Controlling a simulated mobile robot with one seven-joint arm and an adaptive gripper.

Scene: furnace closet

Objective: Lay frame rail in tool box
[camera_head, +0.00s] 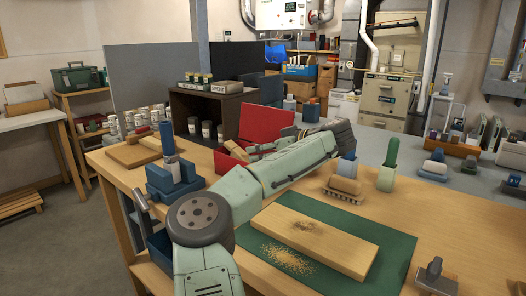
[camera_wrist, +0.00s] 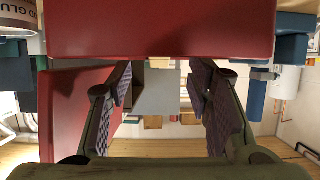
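A red tool box (camera_head: 229,162) stands open on the workbench beside the dark shelf unit, its red lid (camera_head: 267,122) raised. Behind my forearm, my gripper is mostly hidden in the head view, close to the box. In the wrist view my gripper (camera_wrist: 160,92) is open, its two ribbed fingers apart with nothing held between them. Large red surfaces, likely the tool box, fill the top and left of that view. A short wooden piece (camera_head: 236,149) shows at the box; I cannot tell whether it is the frame rail.
A wide wooden plank (camera_head: 315,236) with sawdust lies on a green mat (camera_head: 392,262). A blue holder (camera_head: 174,184) stands at the bench's left edge. Brushes and a green-topped bottle (camera_head: 387,168) stand right of my arm. Small cans line the shelf unit (camera_head: 182,104).

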